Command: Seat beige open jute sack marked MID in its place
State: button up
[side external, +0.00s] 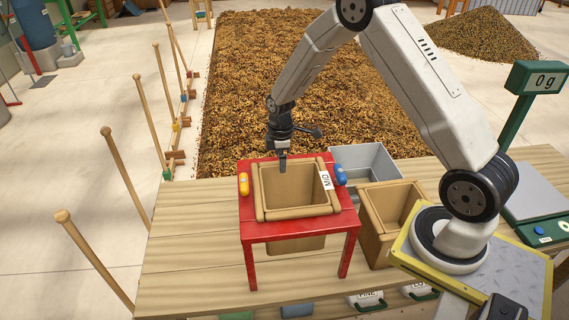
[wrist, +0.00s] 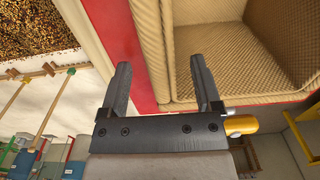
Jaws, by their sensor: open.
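The beige open jute sack marked MID (side external: 297,212) is upright in the red stand (side external: 300,232). Its rim is at the stand's top and its lower part shows below the top, between the legs. I cannot tell whether it sits fully down. The MID label is on the right rim. My gripper (side external: 282,160) is open at the sack's far rim. In the wrist view, my open jaws (wrist: 160,85) point towards the sack's rim (wrist: 180,60) and the stand's red edge (wrist: 133,35). I cannot tell whether they touch the sack. The sack's inside looks empty.
A yellow capsule-shaped piece (side external: 243,184) and a blue one (side external: 340,174) sit on the stand's sides. Another beige container (side external: 375,237) and a grey bin (side external: 385,160) stand to the right. A scale (side external: 540,195) reads 0 g. The bench's left part is clear.

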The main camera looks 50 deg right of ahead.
jog(key=shift+r, duration=3.95)
jog(key=shift+s+a+r, duration=0.2)
jog(key=shift+s+a, duration=0.05)
jog(key=shift+a, duration=0.1)
jog(key=s+a+r+m+t, duration=0.1)
jog(key=s+a+m, duration=0.3)
jog(key=s, duration=0.4)
jog(key=s+a+r+m+t, duration=0.1)
jog(key=s+a+r+m, duration=0.1)
jog(key=s+a+m, duration=0.3)
jog(key=s+a, duration=0.1)
jog(key=s, duration=0.2)
jog(key=shift+s+a+r+t, duration=0.25)
jog(key=shift+s+r+t, duration=0.05)
jog(key=shift+t, duration=0.1)
